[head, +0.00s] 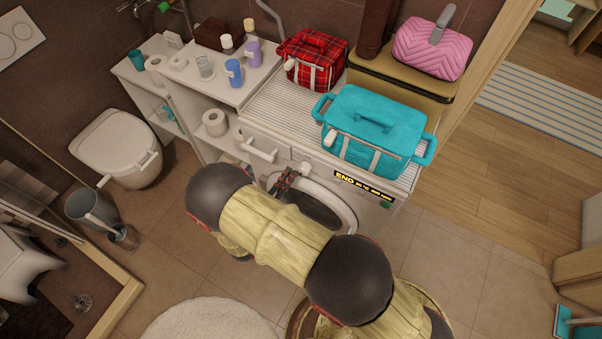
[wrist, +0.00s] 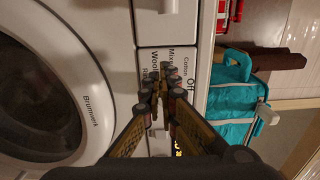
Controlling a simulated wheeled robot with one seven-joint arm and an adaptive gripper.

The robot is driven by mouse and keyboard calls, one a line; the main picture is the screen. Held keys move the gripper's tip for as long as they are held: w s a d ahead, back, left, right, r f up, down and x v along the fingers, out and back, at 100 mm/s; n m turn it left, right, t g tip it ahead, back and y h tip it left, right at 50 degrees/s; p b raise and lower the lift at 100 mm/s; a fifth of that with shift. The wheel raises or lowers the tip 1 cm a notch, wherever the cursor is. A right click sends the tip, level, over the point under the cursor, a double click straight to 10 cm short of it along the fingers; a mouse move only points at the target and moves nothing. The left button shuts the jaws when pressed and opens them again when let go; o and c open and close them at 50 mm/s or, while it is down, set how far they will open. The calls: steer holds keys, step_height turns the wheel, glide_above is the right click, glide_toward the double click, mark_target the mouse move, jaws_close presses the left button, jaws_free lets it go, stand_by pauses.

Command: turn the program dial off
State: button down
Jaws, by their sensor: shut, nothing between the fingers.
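The white washing machine (head: 372,212) stands in the middle of the head view, with its round door (wrist: 92,60) at the left of the wrist view. Its program labels, among them Off (wrist: 191,83), Cotton, Mixed and Wool, ring the spot where my gripper (wrist: 163,80) is. The dial itself is hidden behind the fingers, so I cannot tell where it points. My gripper is shut and empty, its tips close to the panel; contact cannot be told. In the head view my gripper (head: 287,178) is in front of the machine's upper front.
A turquoise bag (head: 365,125) and a red plaid bag (head: 312,62) stand on top of the machine. A lit display (head: 362,186) reads END. A white handle (head: 258,150) sticks out at the panel's left. A toilet (head: 118,145) and shelf stand left; tiled floor is free at right.

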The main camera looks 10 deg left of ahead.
steer(key=shift+w+d+r+p, duration=0.3)
steer(key=shift+w+p, duration=0.05)
steer(key=shift+p, duration=0.25)
steer(key=shift+a+r+p, duration=0.15)
steer(key=shift+r+p, duration=0.45)
steer(key=shift+p, duration=0.2)
steer(key=shift+s+r+p, duration=0.15)
steer(key=shift+r+p, duration=0.3)
steer(key=shift+p, duration=0.25)
steer(key=v, duration=0.6)
steer(key=shift+a+p, duration=0.25)
steer(key=shift+p, duration=0.1)
steer(key=shift+r, duration=0.15)
